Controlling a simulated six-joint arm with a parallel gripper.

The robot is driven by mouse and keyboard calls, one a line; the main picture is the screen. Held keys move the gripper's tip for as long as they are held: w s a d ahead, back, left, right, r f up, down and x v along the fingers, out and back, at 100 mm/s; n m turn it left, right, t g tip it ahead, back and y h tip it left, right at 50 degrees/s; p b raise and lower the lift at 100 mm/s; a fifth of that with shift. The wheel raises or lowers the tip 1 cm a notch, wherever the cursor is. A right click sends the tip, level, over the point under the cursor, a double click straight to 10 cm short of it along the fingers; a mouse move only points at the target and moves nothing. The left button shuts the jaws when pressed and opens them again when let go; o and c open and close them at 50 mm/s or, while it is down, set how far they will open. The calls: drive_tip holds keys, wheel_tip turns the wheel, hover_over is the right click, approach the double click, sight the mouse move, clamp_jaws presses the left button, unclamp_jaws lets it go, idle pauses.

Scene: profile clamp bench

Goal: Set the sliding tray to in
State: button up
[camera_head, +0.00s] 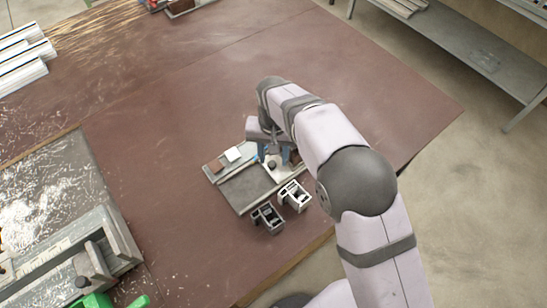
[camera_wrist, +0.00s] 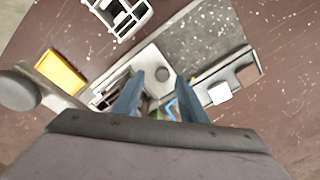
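A small fixture with a speckled grey slab (camera_head: 247,188) sits on the brown bench. At its upper right is a pale plate (camera_head: 275,173) with a dark round knob (camera_head: 271,164); this looks like the sliding tray. In the wrist view the knob (camera_wrist: 161,74) stands on the pale plate (camera_wrist: 143,65), beside the speckled slab (camera_wrist: 205,38). My gripper (camera_head: 272,153) is over that end of the fixture. In the wrist view my gripper (camera_wrist: 160,79) has its blue fingers apart, one on each side of the knob, with gaps visible. How far the tray is slid is unclear.
A white block (camera_head: 233,154) and a brown block (camera_head: 216,165) lie along the fixture's far edge. Two small framed parts, one dark (camera_head: 268,217) and one white (camera_head: 294,195), stand close in front. A yellow piece (camera_wrist: 61,72) shows in the wrist view.

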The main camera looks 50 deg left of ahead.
drive_tip(key=shift+r+b, duration=0.85)
drive_tip(key=shift+r, duration=2.2)
drive_tip(key=shift+w+d+r, duration=0.1)
drive_tip(key=shift+w+d, duration=0.05)
drive_tip(key=shift+d, duration=0.05)
drive_tip(key=w+d+r+m+p, duration=0.1)
drive_tip(key=w+d, duration=0.3)
drive_tip(key=d, duration=0.5)
drive_tip(key=w+d+r+m+g, duration=0.1)
drive_tip(key=w+d, duration=0.3)
drive_tip(key=d, duration=0.5)
drive_tip(key=w+d+r+m+p, duration=0.15)
drive_tip(key=w+d, duration=0.25)
drive_tip(key=d, duration=0.4)
drive_tip(key=s+d+f+m+b, duration=0.1)
drive_tip(key=s+d+f+m, duration=0.1)
drive_tip(key=d, duration=1)
drive_tip(key=s+d+f+m+t+b, duration=0.1)
drive_tip(key=s+d+f+m, duration=0.1)
drive_tip(key=d, duration=1.1)
drive_tip(key=shift+s+f+m, duration=0.15)
drive_tip(key=shift+s+m, duration=0.6)
drive_tip(key=shift+s, duration=0.4)
